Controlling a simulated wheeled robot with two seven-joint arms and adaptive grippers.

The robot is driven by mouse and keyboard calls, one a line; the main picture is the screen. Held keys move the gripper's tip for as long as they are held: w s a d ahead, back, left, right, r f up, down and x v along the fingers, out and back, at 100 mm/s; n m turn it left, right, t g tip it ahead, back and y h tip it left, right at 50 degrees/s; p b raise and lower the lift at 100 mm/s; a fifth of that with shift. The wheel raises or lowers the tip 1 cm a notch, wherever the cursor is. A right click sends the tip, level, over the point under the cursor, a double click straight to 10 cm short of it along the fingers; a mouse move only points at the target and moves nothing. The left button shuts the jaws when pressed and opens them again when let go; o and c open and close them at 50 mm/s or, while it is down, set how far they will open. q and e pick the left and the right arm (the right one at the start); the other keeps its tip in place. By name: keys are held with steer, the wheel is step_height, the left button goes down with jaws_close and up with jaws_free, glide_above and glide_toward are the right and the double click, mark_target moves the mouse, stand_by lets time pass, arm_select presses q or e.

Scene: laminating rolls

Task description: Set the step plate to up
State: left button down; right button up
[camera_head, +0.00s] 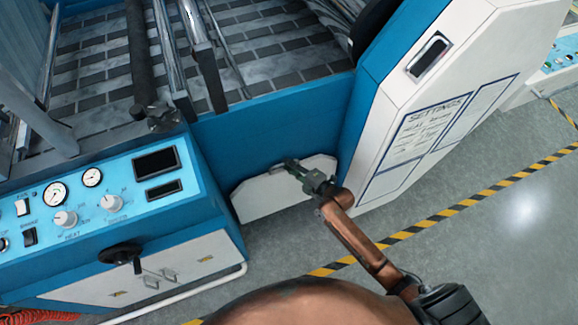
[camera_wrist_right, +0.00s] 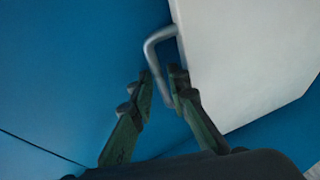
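The step plate (camera_head: 262,202) is a white panel with cut corners, low at the blue front of the machine in the head view. It appears to lie close against the blue panel; its exact tilt is hard to tell. It also fills the upper right of the right wrist view (camera_wrist_right: 245,60). A grey bar handle (camera_wrist_right: 151,47) stands at its edge. My right gripper (camera_head: 296,168) is at this handle. In the right wrist view its two green fingers (camera_wrist_right: 161,76) are apart, with the bar between them and a gap visible. My left gripper is not in view.
A blue control cabinet (camera_head: 95,215) with gauges and a black crank knob stands at left. A white settings panel (camera_head: 425,110) stands right of the plate. Rollers (camera_head: 140,60) lie above. Grey floor with a yellow-black line (camera_head: 480,193) is free at right.

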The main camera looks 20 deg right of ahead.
jaws_close()
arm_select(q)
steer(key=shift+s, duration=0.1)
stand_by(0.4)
